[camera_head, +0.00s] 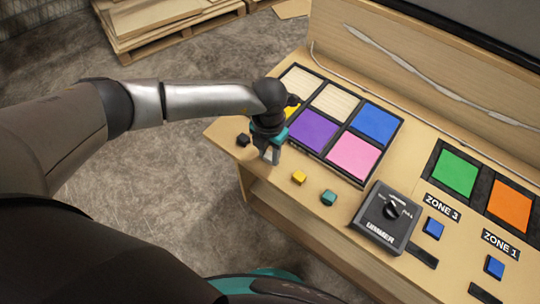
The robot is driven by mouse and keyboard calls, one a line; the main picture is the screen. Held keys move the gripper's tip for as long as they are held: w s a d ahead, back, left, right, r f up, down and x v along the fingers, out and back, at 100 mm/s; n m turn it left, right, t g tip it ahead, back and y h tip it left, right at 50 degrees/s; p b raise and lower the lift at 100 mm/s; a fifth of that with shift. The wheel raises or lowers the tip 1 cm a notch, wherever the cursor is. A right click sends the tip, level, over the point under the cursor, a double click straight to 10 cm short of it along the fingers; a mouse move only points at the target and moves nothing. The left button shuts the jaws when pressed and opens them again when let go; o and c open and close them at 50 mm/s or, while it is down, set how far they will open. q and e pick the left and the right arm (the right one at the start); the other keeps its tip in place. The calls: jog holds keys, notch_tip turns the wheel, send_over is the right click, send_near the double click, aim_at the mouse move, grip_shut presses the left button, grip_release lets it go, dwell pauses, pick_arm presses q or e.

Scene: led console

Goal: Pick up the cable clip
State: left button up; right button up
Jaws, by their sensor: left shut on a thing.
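My left gripper (269,158) reaches in from the left and points down over the left part of the wooden console top (270,180). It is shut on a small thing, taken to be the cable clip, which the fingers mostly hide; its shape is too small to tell. The fingertips are close to the top, but I cannot tell whether they touch it. A small black block (243,140) lies just left of the gripper. A yellow block (299,177) and a teal block (328,197) lie to its right. My right gripper is not in view.
A framed panel with purple (313,131), pink (354,156) and blue (376,122) tiles stands right behind the gripper. A black dimmer box (386,217) and blue buttons (433,228) are farther right. A cable (345,79) runs along the backboard. The console's left edge is near.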

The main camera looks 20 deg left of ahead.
pick_arm(q)
grip_shut()
jog(key=shift+r, duration=0.1)
